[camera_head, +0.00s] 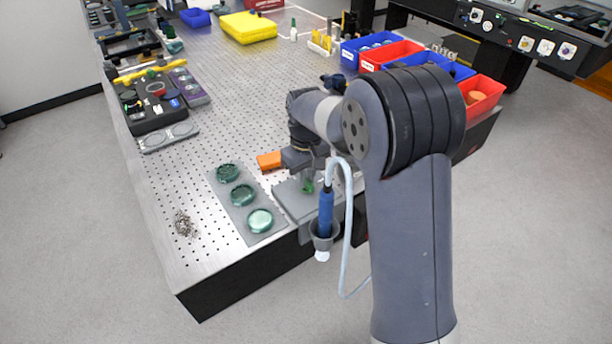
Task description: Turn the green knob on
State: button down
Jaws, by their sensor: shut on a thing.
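The green knob (308,185) shows as a small green part above a flat grey plate (285,198) near the front edge of the perforated table. My gripper (306,178) points down over it and is shut on it. The fingers and my wrist hide most of the knob, so its turn angle and any mark on it cannot be told.
An orange block (268,161) lies beside my gripper. A plate with green glass discs (231,196) lies to the left. A blue-handled tool (325,212) stands in a holder at the table's front edge, with a pale cable beside it. Coloured bins (391,54) stand behind my arm.

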jog(key=c, duration=1.4)
grip_release()
jog(key=shift+r, duration=0.1)
notch_tip(320, 180, up, 11)
jog(key=shift+b, duration=0.35)
jog(key=shift+f, duration=0.2)
notch_tip(320, 180, down, 11)
jog(key=shift+r+p, duration=0.15)
jog(key=shift+p, duration=0.2)
